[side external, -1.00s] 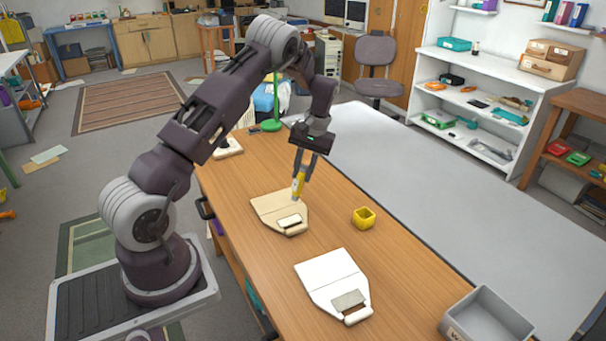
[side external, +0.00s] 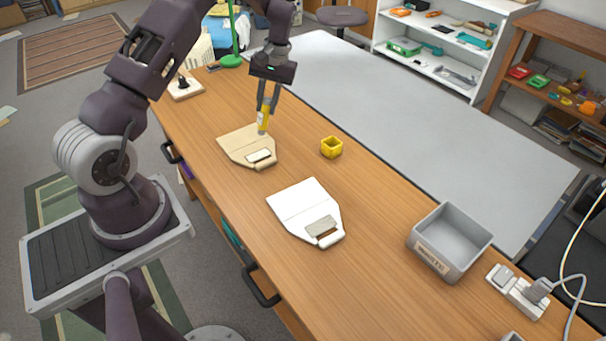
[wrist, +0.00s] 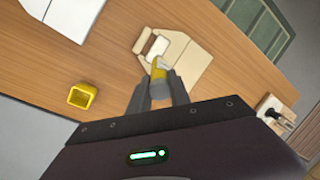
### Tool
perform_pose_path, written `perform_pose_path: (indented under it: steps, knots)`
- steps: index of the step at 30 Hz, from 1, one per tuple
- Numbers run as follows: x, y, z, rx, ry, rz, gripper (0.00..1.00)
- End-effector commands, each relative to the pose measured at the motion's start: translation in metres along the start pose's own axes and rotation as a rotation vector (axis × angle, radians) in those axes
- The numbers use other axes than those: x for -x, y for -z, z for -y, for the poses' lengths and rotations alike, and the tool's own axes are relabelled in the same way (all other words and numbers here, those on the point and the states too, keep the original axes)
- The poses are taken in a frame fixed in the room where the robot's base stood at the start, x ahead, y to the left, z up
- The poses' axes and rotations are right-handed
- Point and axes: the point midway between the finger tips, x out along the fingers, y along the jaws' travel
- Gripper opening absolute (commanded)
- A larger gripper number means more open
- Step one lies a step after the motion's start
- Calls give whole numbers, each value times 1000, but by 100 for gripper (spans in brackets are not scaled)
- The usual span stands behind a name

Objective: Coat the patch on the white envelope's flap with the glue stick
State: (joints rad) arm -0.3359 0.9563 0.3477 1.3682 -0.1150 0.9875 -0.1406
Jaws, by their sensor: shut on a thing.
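The white envelope (side external: 297,200) lies flat on the wooden table, its flap end toward the front right. A grey patch (side external: 321,226) shows on its flap, with a brown strip beside it. My gripper (side external: 266,108) is shut on the glue stick (side external: 263,121), a yellow and grey stick held roughly upright. The glue stick is over or beside the tan envelope (side external: 238,142), near its white patch (side external: 259,155); I cannot tell whether it touches. In the wrist view the glue stick (wrist: 159,77) sits between the fingers, next to that white patch (wrist: 157,47). The white envelope (wrist: 75,15) is partly cut off there.
A small yellow square cup (side external: 331,148) stands right of the tan envelope. A grey open bin (side external: 448,240) and a power strip (side external: 516,291) are at the right end. A board with a black knob (side external: 184,85) is at the far left. Bare table lies between the envelopes and bin.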

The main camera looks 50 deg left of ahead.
Motion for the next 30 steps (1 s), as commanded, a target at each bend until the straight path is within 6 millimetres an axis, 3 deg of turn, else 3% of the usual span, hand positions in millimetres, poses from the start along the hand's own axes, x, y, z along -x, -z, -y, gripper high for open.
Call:
perform_pose_path:
  steps: [4,8,11,15,18,21,24,30]
  knots:
    - [1,-11,-21,-7,12,10,0]
    - [2,-41,-66,-11,39,38,0]
    - [2,-74,-104,-13,67,66,0]
    - [2,-135,-156,-18,113,110,0]
    - [2,-176,-182,-20,142,138,0]
    - [1,-207,-197,-22,162,159,0]
    - [0,-224,-204,-23,173,169,0]
    - [0,-229,-206,-22,176,172,0]
